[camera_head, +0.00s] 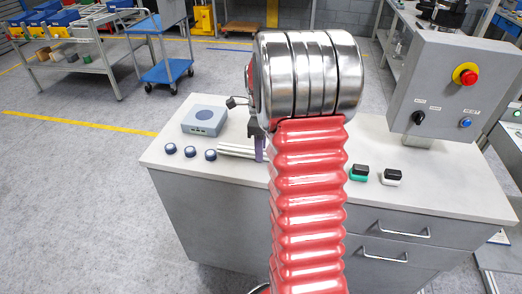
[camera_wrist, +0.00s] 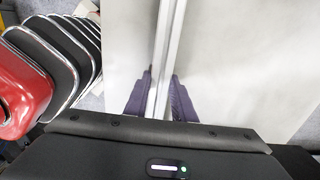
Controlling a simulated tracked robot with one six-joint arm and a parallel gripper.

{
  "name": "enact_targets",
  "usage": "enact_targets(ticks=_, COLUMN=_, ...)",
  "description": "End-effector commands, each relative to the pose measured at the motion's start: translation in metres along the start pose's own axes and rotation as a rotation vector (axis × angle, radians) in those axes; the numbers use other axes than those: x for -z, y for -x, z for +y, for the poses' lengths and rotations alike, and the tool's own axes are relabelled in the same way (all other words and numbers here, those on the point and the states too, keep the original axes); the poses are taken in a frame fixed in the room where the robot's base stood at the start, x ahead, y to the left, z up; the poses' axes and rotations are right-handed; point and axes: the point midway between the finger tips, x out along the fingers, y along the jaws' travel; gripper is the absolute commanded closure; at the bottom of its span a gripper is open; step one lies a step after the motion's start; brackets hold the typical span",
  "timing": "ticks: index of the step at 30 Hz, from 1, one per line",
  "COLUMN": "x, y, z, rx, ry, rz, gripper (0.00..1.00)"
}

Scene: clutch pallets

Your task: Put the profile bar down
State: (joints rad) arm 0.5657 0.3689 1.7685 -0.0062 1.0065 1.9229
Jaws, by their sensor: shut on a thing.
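The profile bar (camera_head: 237,150) is a silvery, ridged metal bar. In the head view a short length of it shows left of my arm, over the light grey worktop (camera_head: 180,170); the rest is hidden behind the arm. In the wrist view the bar (camera_wrist: 170,40) runs from the top edge down between the purple fingers of my gripper (camera_wrist: 161,84). The gripper is shut on it. In the head view one purple finger (camera_head: 260,149) shows beside my arm. The bar is at or just above the worktop; I cannot tell whether it touches.
A grey-blue box (camera_head: 204,120) stands behind the bar to the left. Three dark round knobs (camera_head: 190,151) sit in a row left of the bar. Two small black-topped blocks, green (camera_head: 359,174) and white (camera_head: 391,177), and a control box (camera_head: 448,95) are at right.

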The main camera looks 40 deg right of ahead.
Motion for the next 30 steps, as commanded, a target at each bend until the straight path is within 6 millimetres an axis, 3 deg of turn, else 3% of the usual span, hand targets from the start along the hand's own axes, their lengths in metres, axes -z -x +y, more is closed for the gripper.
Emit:
enact_targets(ticks=11, x=0.0004, y=-0.0055, z=-0.0004, rx=0.001, ry=-0.001, rz=0.000, gripper=1.00)
enact_targets(ticks=12, x=0.0005, y=-0.0065, z=-0.0001, rx=0.000, ry=-0.001, rz=0.000, gripper=0.76)
enact_targets(ticks=18, x=0.0006, y=-0.0061, z=-0.0002, rx=0.000, ry=-0.001, rz=0.000, gripper=0.62)
enact_targets(ticks=20, x=0.0006, y=-0.0060, z=-0.0002, rx=0.000, ry=-0.001, rz=0.000, gripper=0.58)
enact_targets(ticks=30, x=0.0006, y=-0.0025, z=-0.0007, rx=0.002, ry=-0.001, rz=-0.001, gripper=0.58)
